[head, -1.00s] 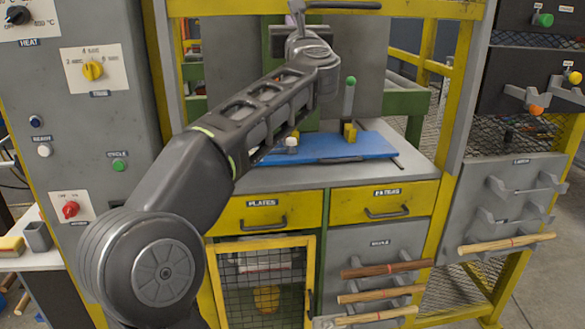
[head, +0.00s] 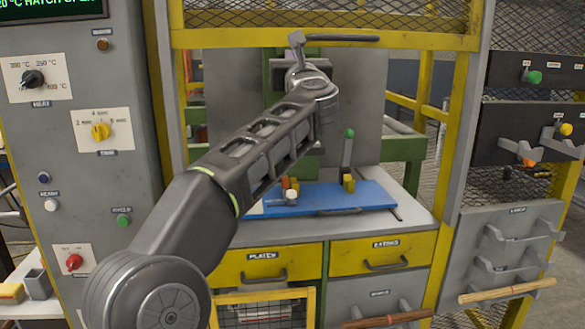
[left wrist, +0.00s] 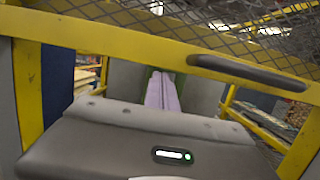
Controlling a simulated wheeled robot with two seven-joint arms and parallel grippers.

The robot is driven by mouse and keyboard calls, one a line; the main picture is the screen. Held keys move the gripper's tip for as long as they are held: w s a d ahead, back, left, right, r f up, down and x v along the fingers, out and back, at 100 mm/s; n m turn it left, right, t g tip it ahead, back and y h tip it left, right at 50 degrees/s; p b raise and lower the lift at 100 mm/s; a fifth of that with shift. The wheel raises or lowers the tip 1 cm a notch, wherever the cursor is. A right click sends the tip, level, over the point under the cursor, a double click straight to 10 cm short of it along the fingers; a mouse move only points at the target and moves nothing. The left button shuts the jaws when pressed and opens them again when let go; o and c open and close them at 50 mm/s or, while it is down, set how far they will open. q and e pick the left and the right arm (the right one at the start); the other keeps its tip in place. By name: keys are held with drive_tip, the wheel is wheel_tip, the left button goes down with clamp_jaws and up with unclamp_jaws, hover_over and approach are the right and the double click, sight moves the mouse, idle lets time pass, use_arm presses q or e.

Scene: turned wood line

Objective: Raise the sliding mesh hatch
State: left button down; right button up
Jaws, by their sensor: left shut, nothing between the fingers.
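The mesh hatch (head: 420,18) has a yellow lower rail and a dark bar handle (head: 342,38). Its rail stands high above the worktop, with an open gap beneath. The hatch rail also shows in the left wrist view (left wrist: 120,45), with the handle (left wrist: 248,73) right of my fingers. My left gripper (head: 297,40) points up, its tips by the handle's left end; I cannot tell whether they touch it. Its pale fingers (left wrist: 162,90) are together and empty in the left wrist view. My right gripper is not in view.
A blue board (head: 335,198) with small pegs lies on the worktop below the hatch. A grey control panel (head: 125,75) stands at left; its display (head: 50,10) partly reads "HATCH OPEN". Yellow drawers (head: 262,265) sit beneath the worktop. Racks (head: 510,250) stand at right.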

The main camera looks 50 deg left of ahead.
use_arm(q)
drive_tip(key=s+d+f+b, duration=0.5)
drive_tip(key=d+f+b, duration=0.1)
drive_tip(key=d, duration=0.2)
drive_tip(key=shift+s, duration=0.3)
idle(0.5)
